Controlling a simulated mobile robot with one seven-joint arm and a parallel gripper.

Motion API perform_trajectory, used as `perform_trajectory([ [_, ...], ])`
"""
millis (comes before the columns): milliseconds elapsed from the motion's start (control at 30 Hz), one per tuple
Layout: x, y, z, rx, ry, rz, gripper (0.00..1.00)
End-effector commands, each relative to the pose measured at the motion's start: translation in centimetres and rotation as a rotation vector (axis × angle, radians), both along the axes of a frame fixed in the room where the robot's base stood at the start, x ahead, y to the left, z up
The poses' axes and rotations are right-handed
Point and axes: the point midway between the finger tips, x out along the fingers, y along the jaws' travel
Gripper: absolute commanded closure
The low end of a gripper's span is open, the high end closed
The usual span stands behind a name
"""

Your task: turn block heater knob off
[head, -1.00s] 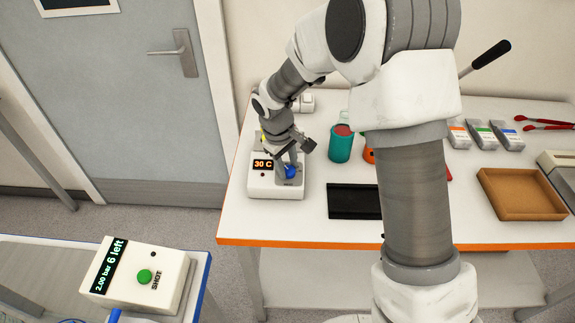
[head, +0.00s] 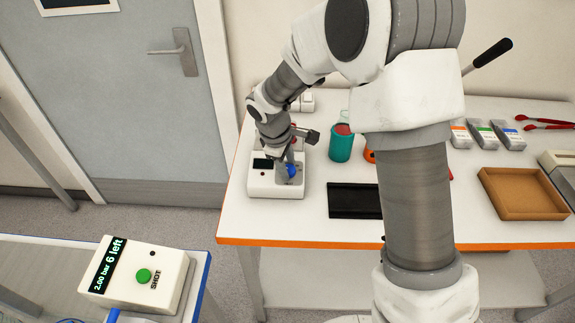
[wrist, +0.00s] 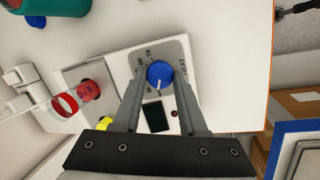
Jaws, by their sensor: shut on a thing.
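The block heater (head: 262,190) is a white box at the left front of the white table. Its blue knob (wrist: 159,74) sits on a grey dial plate marked with numbers and HEAT. The knob's white pointer line is toward the low-number side of the dial in the wrist view. The heater's display (wrist: 157,118) is dark. My gripper (wrist: 158,84) has its two fingers on either side of the knob and is shut on it. The knob also shows partly behind the fingers in the head view (head: 291,170).
A red-capped tube (wrist: 88,91) stands in the heater's block. A teal bottle (head: 341,144) stands just right of the heater. A black tray (head: 353,201) and a brown tray (head: 521,194) lie further right. A SHOT box (head: 140,276) is at front left.

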Motion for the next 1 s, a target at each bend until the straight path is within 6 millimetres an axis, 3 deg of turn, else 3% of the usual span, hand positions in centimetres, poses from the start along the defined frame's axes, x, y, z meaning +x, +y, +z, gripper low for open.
perform_trajectory([
  [300,-0.05,0.08,0.05,-0.033,-0.001,0.130,1.00],
  [833,-0.04,0.09,0.05,-0.040,0.000,0.156,1.00],
  [867,-0.04,0.09,0.05,-0.040,0.000,0.156,0.53],
  [1000,-0.05,0.07,0.04,-0.040,0.000,0.155,0.28],
])
